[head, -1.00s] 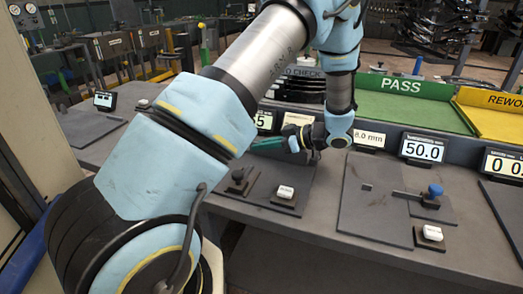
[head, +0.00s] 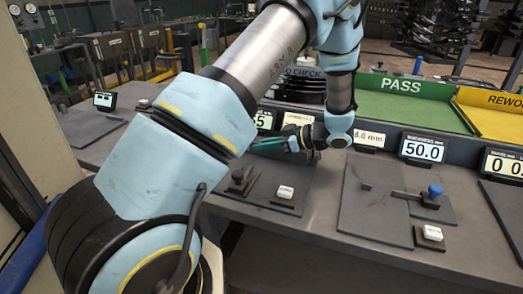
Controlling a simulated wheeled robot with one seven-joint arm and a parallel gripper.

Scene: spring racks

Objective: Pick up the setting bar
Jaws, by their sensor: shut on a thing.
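My gripper (head: 294,142) is low over the left gauge station, to the left of my wrist. It is shut on a slim teal bar (head: 268,143), which I take to be the setting bar. The bar sticks out to the left, roughly level, above the dark plate. The jaws are small and partly hidden by my wrist, so the exact grip is unclear. I cannot tell how far the bar is above the plate.
The dark left plate (head: 262,194) carries a dark knob (head: 239,177) and a white button (head: 286,192). The right plate has a blue knob (head: 435,190). A display reading 50.0 (head: 423,149) and green PASS (head: 410,103) and yellow REWORK (head: 490,112) trays stand behind.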

